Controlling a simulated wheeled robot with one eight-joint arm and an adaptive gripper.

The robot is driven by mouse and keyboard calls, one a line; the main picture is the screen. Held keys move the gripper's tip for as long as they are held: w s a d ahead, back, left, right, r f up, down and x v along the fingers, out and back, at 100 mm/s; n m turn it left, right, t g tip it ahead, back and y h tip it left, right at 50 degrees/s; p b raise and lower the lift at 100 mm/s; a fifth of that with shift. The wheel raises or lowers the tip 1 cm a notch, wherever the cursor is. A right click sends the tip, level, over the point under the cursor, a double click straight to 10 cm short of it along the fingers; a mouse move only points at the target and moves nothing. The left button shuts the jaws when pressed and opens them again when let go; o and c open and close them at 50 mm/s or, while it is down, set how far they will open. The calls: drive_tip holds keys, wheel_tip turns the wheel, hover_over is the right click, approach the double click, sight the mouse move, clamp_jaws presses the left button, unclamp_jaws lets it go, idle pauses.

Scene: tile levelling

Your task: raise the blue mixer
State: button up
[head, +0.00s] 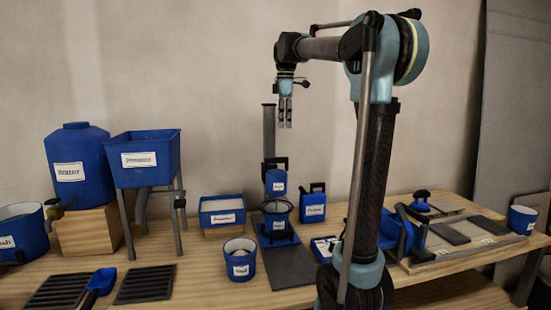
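The blue mixer (275,181) is a blue labelled body with a dark handle, on a stand with a tall dark column (268,130) rising behind it. It sits low on the column, just above a dark-rimmed bowl (277,222) on the blue base. Whether it touches the bowl is not clear. My gripper (285,124) hangs fingers-down in the air, above the mixer and slightly right of the column top, apart from both. It holds nothing visible. Its fingers are close together and too small to tell whether they are open or shut.
A blue hopper (144,160) on legs and a water tank (79,165) stand left. A blue bucket (239,260) and dark mat (288,268) are in front of the mixer. A blue canister (313,204) is close right. My arm hides part of the bench at right.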

drive_tip(key=w+a+r+n, duration=0.2)
drive_tip(key=w+a, duration=0.1)
drive_tip(key=w, duration=0.1)
approach(276, 158)
drive_tip(key=f, duration=0.6)
drive_tip(key=w+f, duration=0.1)
drive_tip(key=f, duration=0.1)
drive_tip(key=shift+d+f, duration=0.1)
drive_tip(key=shift+f, duration=0.3)
drive_tip(key=shift+r, duration=0.1)
clamp_jaws()
